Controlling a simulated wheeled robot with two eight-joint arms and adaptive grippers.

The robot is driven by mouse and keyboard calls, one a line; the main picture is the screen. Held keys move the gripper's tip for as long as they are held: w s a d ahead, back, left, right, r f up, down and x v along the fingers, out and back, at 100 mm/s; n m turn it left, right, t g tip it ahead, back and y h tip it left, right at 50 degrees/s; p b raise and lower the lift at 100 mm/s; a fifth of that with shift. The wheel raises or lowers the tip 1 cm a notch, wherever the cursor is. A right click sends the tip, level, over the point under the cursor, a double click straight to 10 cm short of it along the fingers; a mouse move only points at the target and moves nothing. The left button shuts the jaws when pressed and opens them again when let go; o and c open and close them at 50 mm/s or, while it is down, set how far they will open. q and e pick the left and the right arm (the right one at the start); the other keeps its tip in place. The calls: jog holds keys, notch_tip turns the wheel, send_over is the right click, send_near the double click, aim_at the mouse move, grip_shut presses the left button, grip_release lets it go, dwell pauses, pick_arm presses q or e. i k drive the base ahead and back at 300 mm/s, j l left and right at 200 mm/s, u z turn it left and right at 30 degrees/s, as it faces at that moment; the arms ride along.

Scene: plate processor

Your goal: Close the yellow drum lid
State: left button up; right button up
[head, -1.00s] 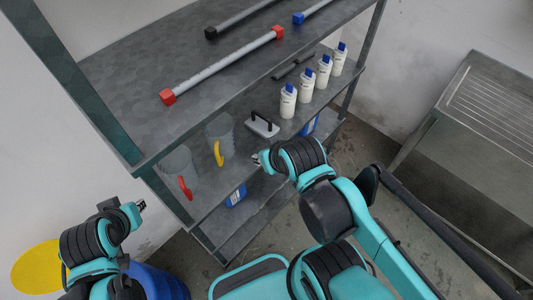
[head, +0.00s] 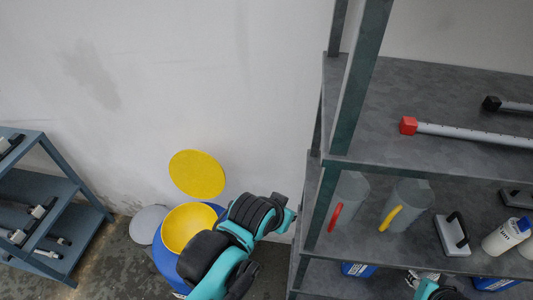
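The yellow drum lid (head: 197,174) stands raised against the wall, tilted up behind a blue drum (head: 166,262). The drum has a yellow round opening (head: 189,228) at its top, partly covered by my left arm. My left gripper (head: 291,214) is at the end of the teal and black arm, right of the drum and apart from the lid; it is too small to tell if it is open. Of my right arm, only a teal part shows at the bottom edge; its gripper cannot be made out.
A grey metal shelf (head: 335,160) stands close on the right, with jugs, bottles and a red-capped bar (head: 460,132). A blue-grey rack (head: 60,195) is at the left. A grey round disc (head: 149,224) lies left of the drum. The wall above the lid is bare.

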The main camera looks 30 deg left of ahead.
aim_at(198, 174)
jog(key=k+u, duration=0.1)
jog(key=u, duration=0.6)
jog(key=k+u, duration=0.15)
jog(key=u, duration=0.2)
jog(key=j+u, duration=0.1)
jog(key=u, duration=0.2)
jog(key=i+j+u, duration=0.1)
jog(key=u, duration=0.15)
jog(key=i+j+u, duration=0.25)
jog(key=i+l, duration=0.1)
